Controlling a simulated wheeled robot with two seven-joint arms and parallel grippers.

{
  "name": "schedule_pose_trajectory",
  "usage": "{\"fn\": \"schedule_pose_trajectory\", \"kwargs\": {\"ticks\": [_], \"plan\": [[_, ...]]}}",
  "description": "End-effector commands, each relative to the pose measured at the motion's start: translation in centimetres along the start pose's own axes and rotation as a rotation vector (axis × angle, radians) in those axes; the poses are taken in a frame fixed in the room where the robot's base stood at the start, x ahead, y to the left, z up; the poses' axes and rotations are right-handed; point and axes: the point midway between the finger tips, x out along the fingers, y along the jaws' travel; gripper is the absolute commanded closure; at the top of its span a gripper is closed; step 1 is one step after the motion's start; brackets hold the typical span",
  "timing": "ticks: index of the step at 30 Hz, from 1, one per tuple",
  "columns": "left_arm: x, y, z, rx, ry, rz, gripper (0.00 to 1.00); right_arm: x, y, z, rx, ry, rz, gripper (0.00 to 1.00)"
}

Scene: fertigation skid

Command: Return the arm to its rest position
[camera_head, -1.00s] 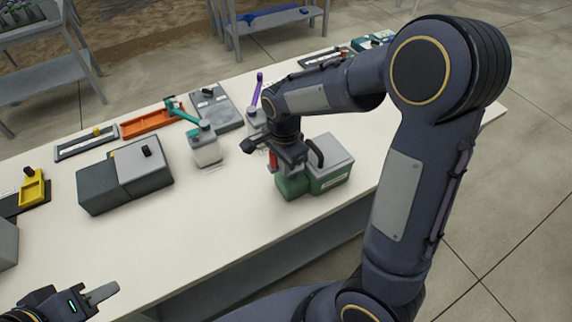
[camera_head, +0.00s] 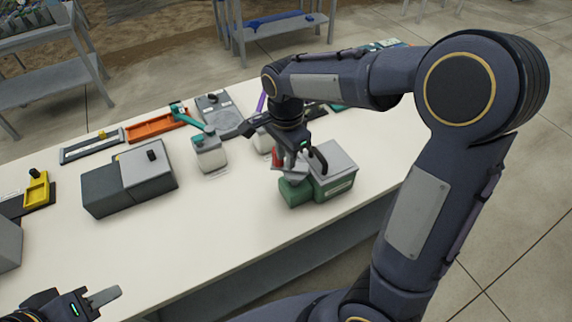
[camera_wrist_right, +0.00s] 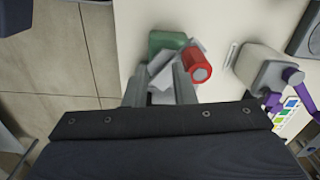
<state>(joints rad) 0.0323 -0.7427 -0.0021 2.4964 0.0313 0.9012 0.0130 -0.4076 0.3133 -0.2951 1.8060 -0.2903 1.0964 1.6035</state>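My right gripper (camera_head: 293,172) hangs at the green box with a grey lid and black handle (camera_head: 333,172), in front of its left part. In the right wrist view, its two fingers (camera_wrist_right: 160,90) stand apart, and no held object shows between them. A red cylinder (camera_wrist_right: 197,66) stands just beyond the right-hand finger; it also shows beside the gripper in the head view (camera_head: 277,158). I cannot tell whether the fingers touch it. My left gripper (camera_head: 105,297) is at the bottom left, over the table's front edge; only one finger shows clearly.
The white table (camera_head: 225,225) has clear room at its front. A grey box (camera_head: 130,180), a white bottle with a teal top (camera_head: 209,152), an orange tray (camera_head: 155,125) and a grey plate device (camera_head: 221,115) stand behind. A yellow holder (camera_head: 37,192) is at left.

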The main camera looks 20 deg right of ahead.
Motion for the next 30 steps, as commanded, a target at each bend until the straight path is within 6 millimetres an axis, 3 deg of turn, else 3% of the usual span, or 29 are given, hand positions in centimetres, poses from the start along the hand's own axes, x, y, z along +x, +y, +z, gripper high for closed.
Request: {"fn": "schedule_pose_trajectory", "kwargs": {"ticks": [3,9,13,19,24,30], "plan": [[0.0,0.0,0.0,0.0,0.0,0.0,0.64,-1.3,-0.1,0.1,-0.001,0.0,-0.003,0.76],[0.0,0.0,0.0,0.0,0.0,0.0,0.64,-1.9,0.1,0.0,-0.003,-0.002,-0.001,0.76],[0.0,0.0,0.0,0.0,0.0,0.0,0.64,-2.5,1.5,-0.3,-0.064,-0.04,-0.031,0.76],[0.0,0.0,0.0,0.0,0.0,0.0,0.64,-4.6,7.8,-0.2,-0.396,-0.14,-0.223,0.76],[0.0,0.0,0.0,0.0,0.0,0.0,0.64,-5.4,13.6,1.2,-0.747,-0.086,-0.441,0.76],[0.0,0.0,0.0,0.0,0.0,0.0,0.64,-4.7,17.5,3.1,-1.039,0.072,-0.583,0.76]]}}
